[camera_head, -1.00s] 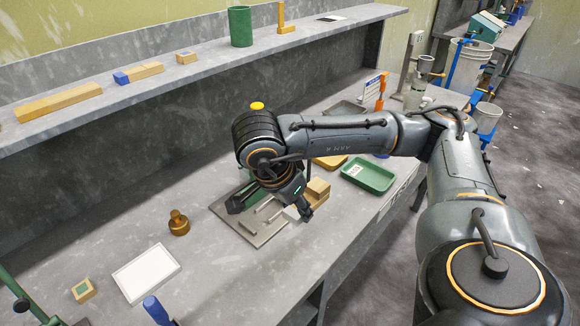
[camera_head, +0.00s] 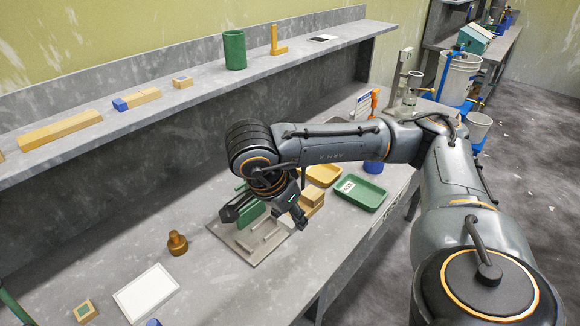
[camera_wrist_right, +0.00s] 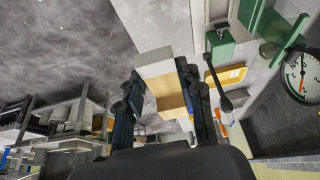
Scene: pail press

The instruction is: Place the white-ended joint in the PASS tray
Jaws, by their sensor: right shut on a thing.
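My right gripper (camera_head: 298,219) is low over the metal fixture plate at the bench front. In the right wrist view its fingers (camera_wrist_right: 158,78) are shut on a wooden joint (camera_wrist_right: 166,86) with a pale, whitish end face. In the head view stepped wooden pieces (camera_head: 312,198) show just right of the fingers; I cannot tell there which part is held. The green tray (camera_head: 374,200) with a small white label lies to the right on the bench, its floor empty; its lettering is too small to read.
The fixture plate (camera_head: 266,252) carries a green block and metal bars. A yellow tray (camera_head: 325,172) lies behind my right arm, partly hidden. A brass knob (camera_head: 177,243), a white-bordered panel (camera_head: 147,292) and a small block (camera_head: 86,312) are to the left. Bare bench lies in front.

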